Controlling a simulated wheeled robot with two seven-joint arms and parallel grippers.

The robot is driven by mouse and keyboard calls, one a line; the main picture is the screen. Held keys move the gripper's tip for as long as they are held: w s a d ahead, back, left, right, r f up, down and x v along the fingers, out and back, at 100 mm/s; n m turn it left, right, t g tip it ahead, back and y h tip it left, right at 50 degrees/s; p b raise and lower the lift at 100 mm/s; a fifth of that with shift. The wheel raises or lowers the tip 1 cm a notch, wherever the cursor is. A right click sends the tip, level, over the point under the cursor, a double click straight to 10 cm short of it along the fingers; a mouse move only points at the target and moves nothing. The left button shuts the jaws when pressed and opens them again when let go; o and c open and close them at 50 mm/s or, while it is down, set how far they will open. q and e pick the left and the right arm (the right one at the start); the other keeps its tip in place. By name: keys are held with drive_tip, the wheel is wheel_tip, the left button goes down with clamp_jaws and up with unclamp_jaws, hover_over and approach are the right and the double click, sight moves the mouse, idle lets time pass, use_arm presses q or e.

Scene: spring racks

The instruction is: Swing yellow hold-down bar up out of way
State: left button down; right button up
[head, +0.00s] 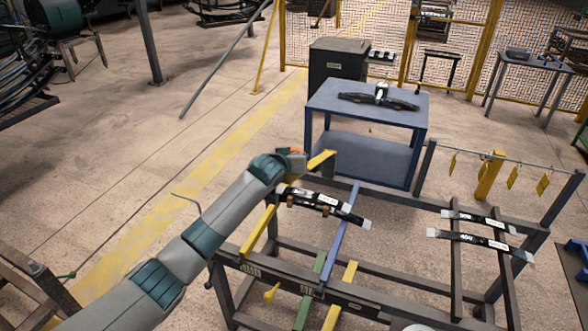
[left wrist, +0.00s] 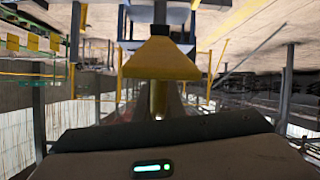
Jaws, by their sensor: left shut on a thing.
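My left gripper (head: 300,158) reaches in from the left to above the far left part of the dark rack and is shut on a yellow piece (head: 322,160), which I take to be part of the yellow hold-down bar. The piece sticks out to the right of the jaws. In the left wrist view a flared yellow part (left wrist: 160,60) fills the middle, just past the gripper housing (left wrist: 160,145). The fingertips are hidden. The bar's pivot is not clear. A dark leaf spring (head: 325,204) lies on the rack below the gripper. My right gripper is out of view.
The rack (head: 300,285) also carries a slanting yellow bar (head: 257,232), a blue bar (head: 340,240) and a green bar (head: 309,292). More leaf springs (head: 480,243) lie at the right. A blue table (head: 330,98) stands behind. Floor at the left is mostly open.

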use_arm(q)
drive_tip(key=w+d+r+g, duration=0.2)
drive_tip(key=w+r, duration=0.3)
drive_tip(key=r, duration=0.3)
drive_tip(key=shift+w+y, duration=0.2)
drive_tip(key=shift+y, duration=0.1)
